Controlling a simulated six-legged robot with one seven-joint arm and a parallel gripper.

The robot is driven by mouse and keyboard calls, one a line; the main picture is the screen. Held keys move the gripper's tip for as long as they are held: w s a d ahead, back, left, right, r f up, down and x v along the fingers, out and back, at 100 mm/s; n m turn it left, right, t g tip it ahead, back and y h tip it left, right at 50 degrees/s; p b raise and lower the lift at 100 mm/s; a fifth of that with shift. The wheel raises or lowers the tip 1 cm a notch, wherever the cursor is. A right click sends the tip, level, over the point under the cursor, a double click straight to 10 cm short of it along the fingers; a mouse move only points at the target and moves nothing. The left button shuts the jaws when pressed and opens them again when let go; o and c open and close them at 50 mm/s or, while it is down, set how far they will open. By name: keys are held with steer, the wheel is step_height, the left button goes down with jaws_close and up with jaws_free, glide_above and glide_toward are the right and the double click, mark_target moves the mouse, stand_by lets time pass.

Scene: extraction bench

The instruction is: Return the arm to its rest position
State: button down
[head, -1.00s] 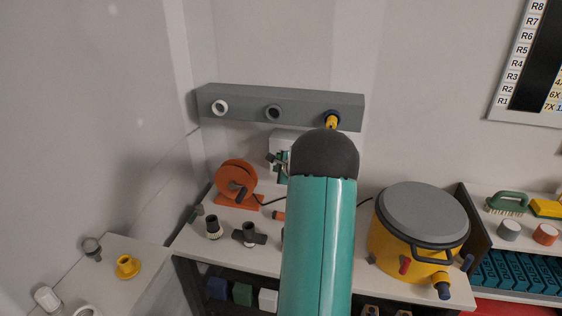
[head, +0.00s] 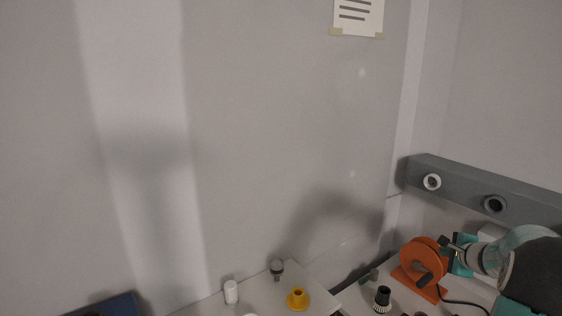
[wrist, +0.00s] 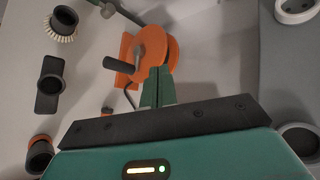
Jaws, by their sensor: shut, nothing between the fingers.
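My gripper (wrist: 158,82) shows in the wrist view with its two green fingers together and nothing between them. Behind the fingertips is an orange hose reel (wrist: 152,48) with a dark crank handle; I cannot tell the gap between them. In the head view my arm is bent at the lower right edge. My gripper (head: 447,243) there overlaps the orange reel (head: 418,262) in the picture, and its fingertips are hard to make out.
A grey wall rail (head: 465,187) with round ports runs above the bench at right. A round brush (head: 382,298) stands near the reel. A side table holds a yellow flanged piece (head: 298,299), a grey knob (head: 277,268) and a white cylinder (head: 231,291). The wall at left is bare.

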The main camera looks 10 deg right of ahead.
steer(key=s+a+r+n+g+y, duration=0.1)
steer(key=a+r+n+y, duration=0.2)
steer(key=a, duration=0.8)
steer(key=s+a+r+n+g, duration=0.1)
steer(key=a+r+n, duration=0.35)
steer(key=a, duration=0.55)
steer(key=s+a+r+n+g+y, duration=0.1)
steer(key=s+a+r+n+y, duration=0.3)
steer(key=a, duration=0.7)
steer(key=s+a+f+n+g+h, duration=0.1)
steer(key=s+a+n+h, duration=0.1)
steer(key=s+a+n, duration=0.4)
steer(key=s+a+f+n+g+h, duration=0.1)
steer(key=s+a+n, duration=0.5)
steer(key=s, duration=0.7)
steer(key=shift+a+f+g+h, duration=0.3)
steer(key=shift+a+h, duration=0.5)
steer(key=shift+a, duration=0.2)
steer(key=shift+d, duration=0.2)
